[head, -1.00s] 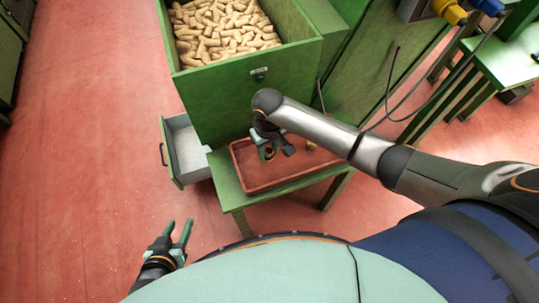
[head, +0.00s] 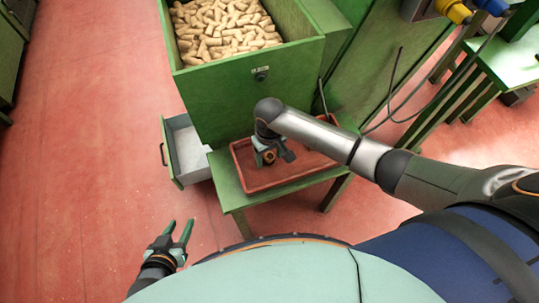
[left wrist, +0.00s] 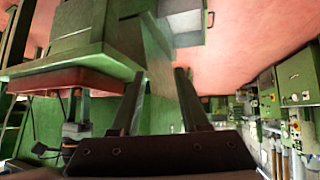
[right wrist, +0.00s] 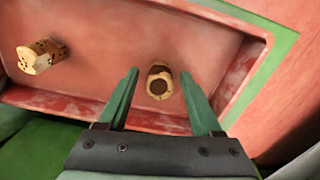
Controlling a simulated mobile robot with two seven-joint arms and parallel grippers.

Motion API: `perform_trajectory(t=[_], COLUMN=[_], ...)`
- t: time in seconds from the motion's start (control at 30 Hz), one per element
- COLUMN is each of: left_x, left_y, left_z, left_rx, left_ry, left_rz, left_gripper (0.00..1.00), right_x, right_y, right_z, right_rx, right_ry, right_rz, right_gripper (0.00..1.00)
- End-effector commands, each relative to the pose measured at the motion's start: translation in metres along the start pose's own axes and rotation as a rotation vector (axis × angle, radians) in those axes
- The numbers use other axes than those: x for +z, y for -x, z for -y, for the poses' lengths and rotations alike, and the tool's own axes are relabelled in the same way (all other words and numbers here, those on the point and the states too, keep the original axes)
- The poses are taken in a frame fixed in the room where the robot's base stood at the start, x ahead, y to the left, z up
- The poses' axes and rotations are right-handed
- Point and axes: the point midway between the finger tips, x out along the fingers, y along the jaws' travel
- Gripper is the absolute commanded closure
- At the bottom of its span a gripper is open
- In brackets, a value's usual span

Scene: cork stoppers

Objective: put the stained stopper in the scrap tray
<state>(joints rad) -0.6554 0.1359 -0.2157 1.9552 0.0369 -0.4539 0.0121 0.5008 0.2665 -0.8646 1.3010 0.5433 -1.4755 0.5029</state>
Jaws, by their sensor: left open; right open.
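The red tray (head: 258,186) stands on a green bench. In the right wrist view, a stopper with a dark brown stained end (right wrist: 160,82) lies in the tray between the fingers of my right gripper (right wrist: 159,74). These are open and do not visibly grip it. A second stopper, with small dark specks (right wrist: 41,56), lies further left in that tray. In the head view my right gripper (head: 268,160) is low over the tray and hides the stoppers. My left gripper (head: 180,224) is open and empty, away from the bench. I cannot tell which container is the scrap tray.
An open grey-lined drawer (head: 187,150) juts out left of the bench. A green bin (head: 235,105) full of pale stoppers (head: 222,28) stands behind the tray. A cable hangs by the cabinet at right. The red floor at left is clear.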

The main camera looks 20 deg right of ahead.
Motion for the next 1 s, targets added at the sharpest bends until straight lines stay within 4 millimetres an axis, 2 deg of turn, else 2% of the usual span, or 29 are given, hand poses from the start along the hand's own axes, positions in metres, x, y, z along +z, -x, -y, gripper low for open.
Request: perform_trajectory(t=[0.17, 0.27, 0.5, 0.7, 0.87, 1.0], left_x=[0.0, -0.003, -0.008, -0.001, -0.004, -0.004], left_y=[0.001, 0.005, 0.015, 0.019, 0.021, 0.02], left_z=[0.0, 0.0, 0.005, 0.013, 0.014, 0.014], left_rx=[0.0, -0.001, -0.015, -0.033, -0.036, -0.036], left_ry=[0.0, 0.0, 0.002, 0.004, 0.005, 0.006], left_rz=[0.002, 0.0, -0.004, 0.01, 0.001, 0.0], left_gripper=[0.55, 0.55, 0.55, 0.55, 0.55, 0.55], right_x=[0.0, -0.001, -0.001, -0.001, 0.0, 0.004], right_y=[0.005, 0.018, 0.071, 0.106, 0.12, 0.114], right_z=[0.0, 0.0, 0.0, 0.0, 0.0, 0.013], right_rx=[0.0, -0.001, -0.001, -0.002, -0.002, -0.051], right_ry=[0.0, 0.0, 0.0, 0.0, 0.0, 0.014], right_rz=[-0.001, -0.003, -0.004, -0.003, -0.001, -0.039], right_gripper=[0.33, 0.33, 0.33, 0.33, 0.33, 0.33])
